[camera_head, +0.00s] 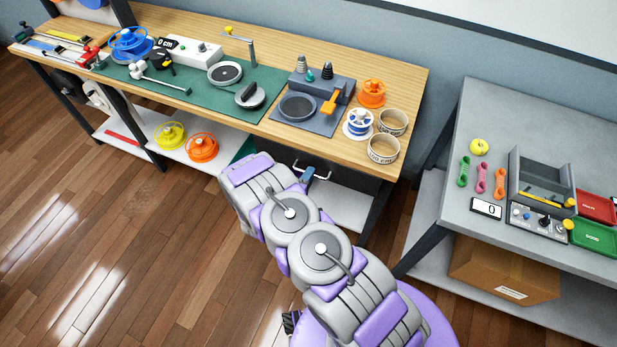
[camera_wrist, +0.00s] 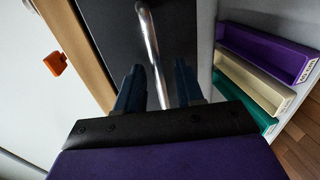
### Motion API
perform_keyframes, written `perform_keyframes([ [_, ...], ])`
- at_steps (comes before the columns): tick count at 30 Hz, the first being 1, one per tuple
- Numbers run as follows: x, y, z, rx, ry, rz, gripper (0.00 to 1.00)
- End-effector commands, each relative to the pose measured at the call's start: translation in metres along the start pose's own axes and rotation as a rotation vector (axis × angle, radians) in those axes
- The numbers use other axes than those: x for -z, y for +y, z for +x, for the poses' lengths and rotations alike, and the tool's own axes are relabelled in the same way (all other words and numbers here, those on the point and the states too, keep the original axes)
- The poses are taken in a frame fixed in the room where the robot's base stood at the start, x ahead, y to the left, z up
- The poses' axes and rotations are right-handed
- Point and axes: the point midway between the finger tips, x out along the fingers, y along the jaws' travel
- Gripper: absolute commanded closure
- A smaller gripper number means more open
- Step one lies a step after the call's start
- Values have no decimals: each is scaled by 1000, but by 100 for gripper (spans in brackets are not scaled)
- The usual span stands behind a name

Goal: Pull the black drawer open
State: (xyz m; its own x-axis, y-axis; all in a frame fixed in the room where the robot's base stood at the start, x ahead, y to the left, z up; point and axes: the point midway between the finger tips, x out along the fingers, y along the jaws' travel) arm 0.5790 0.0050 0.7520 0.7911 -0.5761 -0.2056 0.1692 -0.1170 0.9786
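The black drawer (camera_wrist: 110,40) fills the upper middle of the wrist view, with a shiny metal bar handle (camera_wrist: 149,38) across its front. My gripper (camera_wrist: 159,88) is open, its two dark blue fingers on either side of the handle. I cannot tell whether either finger touches it. In the head view my gripper (camera_head: 309,173) is under the front edge of the wooden bench, partly hidden by my arm. The drawer is mostly in shadow there, and I see no clear gap at its front.
The wooden bench (camera_head: 407,105) carries tools and spools above. Purple (camera_wrist: 265,53), cream (camera_wrist: 256,83) and green (camera_wrist: 240,101) bins lie beside the drawer. A grey table (camera_head: 447,211) stands at the right. The wooden floor (camera_head: 110,230) at left is clear.

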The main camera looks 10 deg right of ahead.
Motion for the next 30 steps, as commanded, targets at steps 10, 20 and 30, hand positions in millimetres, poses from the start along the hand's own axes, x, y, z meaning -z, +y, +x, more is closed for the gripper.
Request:
perform_keyframes([
  [10,0,0,4,0,1,1,63],
  [20,0,0,4,0,1,1,94],
  [30,0,-1,4,3,1,-1,100],
])
